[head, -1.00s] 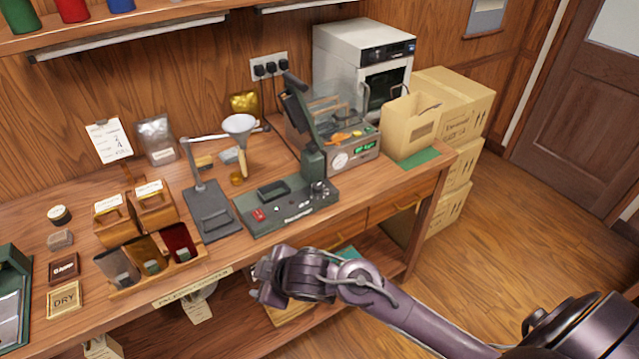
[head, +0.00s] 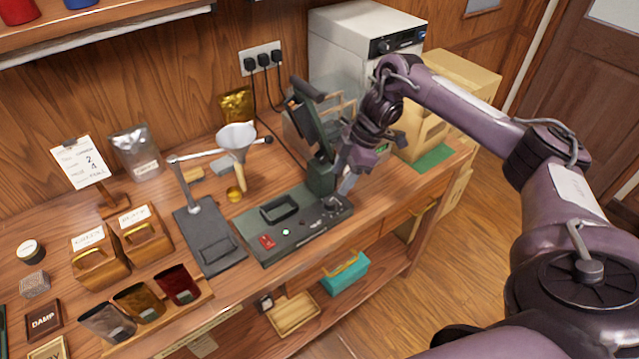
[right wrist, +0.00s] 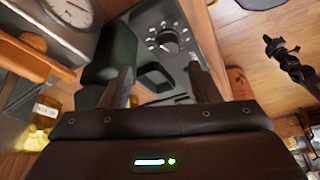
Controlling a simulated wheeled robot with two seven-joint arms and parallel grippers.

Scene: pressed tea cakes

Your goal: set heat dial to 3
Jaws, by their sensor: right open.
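The heat dial (right wrist: 168,45) is a dark round knob on the green-grey base of the sealing press (head: 285,232). White marks ring the knob in the right wrist view, too small to read. In the head view the dial (head: 331,204) is partly hidden by my right gripper (head: 342,190), which points down just above that end of the base. In the right wrist view the two fingers of my right gripper (right wrist: 162,80) are apart with nothing between them, pointing toward the dial. A dark jointed shape at the right of that view looks like my left gripper (right wrist: 290,62); its jaws are unclear.
The press's raised arm (head: 312,130) stands beside my right gripper. A device with a round gauge (right wrist: 72,10) is close behind. A funnel stand (head: 200,215), pouches (head: 178,285) and wooden caddies (head: 98,255) are to the left. A white oven (head: 350,50) stands behind.

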